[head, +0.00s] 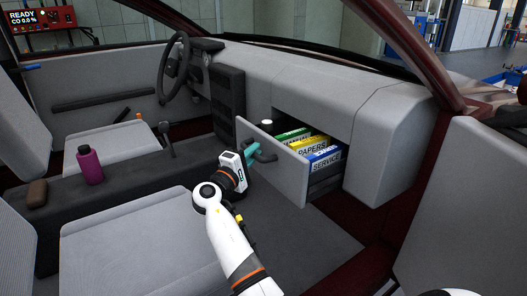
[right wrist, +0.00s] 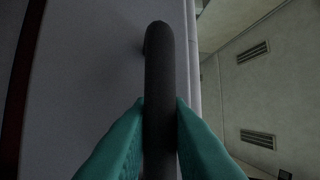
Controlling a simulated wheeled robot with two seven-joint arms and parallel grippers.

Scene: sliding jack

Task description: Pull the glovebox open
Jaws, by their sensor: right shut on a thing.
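The glovebox (head: 277,168) in the car's dashboard stands slid out like a drawer, with its grey front panel facing me. Inside it are a green box, a yellow box marked PAPERS (head: 312,147), a white and blue box marked SERVICE (head: 326,160) and a white-topped round item (head: 267,124). My right gripper (head: 254,152) is shut on the dark bar handle (head: 265,156) of the front panel. In the right wrist view the teal fingers press on both sides of the handle (right wrist: 159,70). My left gripper is not in view.
The grey dashboard (head: 300,85) spans the back, with a steering wheel (head: 174,75) at left. A seat (head: 130,240) and a console with a purple bottle (head: 90,166) lie left of my right arm. The floor below the glovebox (head: 310,240) is clear.

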